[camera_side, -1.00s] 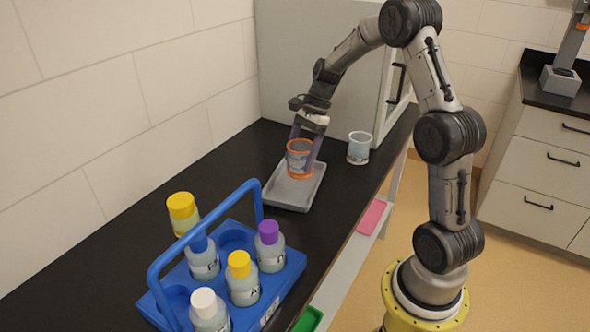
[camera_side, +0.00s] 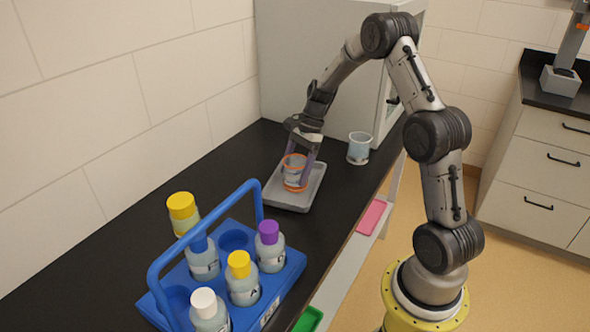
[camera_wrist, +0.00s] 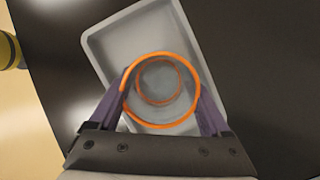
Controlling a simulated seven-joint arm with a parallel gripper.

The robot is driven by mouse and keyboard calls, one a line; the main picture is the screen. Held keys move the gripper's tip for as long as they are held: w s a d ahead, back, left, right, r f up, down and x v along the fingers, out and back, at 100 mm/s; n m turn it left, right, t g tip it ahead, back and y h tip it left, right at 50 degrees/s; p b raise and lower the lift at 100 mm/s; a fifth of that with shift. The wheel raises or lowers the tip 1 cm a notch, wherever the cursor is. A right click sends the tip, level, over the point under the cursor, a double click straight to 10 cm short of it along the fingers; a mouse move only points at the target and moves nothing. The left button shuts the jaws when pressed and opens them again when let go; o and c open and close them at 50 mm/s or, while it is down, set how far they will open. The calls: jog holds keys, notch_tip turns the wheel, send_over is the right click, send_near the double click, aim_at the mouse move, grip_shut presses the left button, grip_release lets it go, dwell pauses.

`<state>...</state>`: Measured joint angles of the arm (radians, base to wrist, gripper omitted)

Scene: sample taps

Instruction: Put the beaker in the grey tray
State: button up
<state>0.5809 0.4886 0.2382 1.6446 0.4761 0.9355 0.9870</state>
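The beaker (camera_side: 294,171) is clear with orange bands at its rim and base. It is upright inside the outline of the grey tray (camera_side: 314,189), with its base at or just above the tray floor; I cannot tell if it touches. My gripper (camera_side: 303,170) points down with its purple fingers on both sides of the beaker, shut on it. In the wrist view, the beaker's orange rim (camera_wrist: 160,54) sits between the fingertips (camera_wrist: 163,90), over the lower middle of the tray (camera_wrist: 102,48). The beaker looks empty.
A blue bottle rack (camera_side: 277,290) with several capped bottles and a tall handle is in front. A grey cabinet (camera_side: 300,70) stands behind. The black bench (camera_side: 150,235) left of the tray is clear.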

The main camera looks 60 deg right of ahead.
jog(key=shift+o, duration=1.2)
jog(key=v, duration=1.2)
jog(key=s+a+r+n+h, duration=0.1)
jog(key=s+a+r+n, duration=0.2)
jog(key=a+r+n, duration=0.4)
jog(key=s+a+n+t+h, duration=0.1)
jog(key=s+a+n+t, duration=0.1)
jog(key=s+a+n, duration=0.5)
jog(key=s+a+n+t+h, duration=0.2)
jog(key=s+a+n, duration=0.5)
jog(key=s, duration=0.5)
jog(key=shift+s+n, duration=0.3)
jog(key=shift+s, duration=0.05)
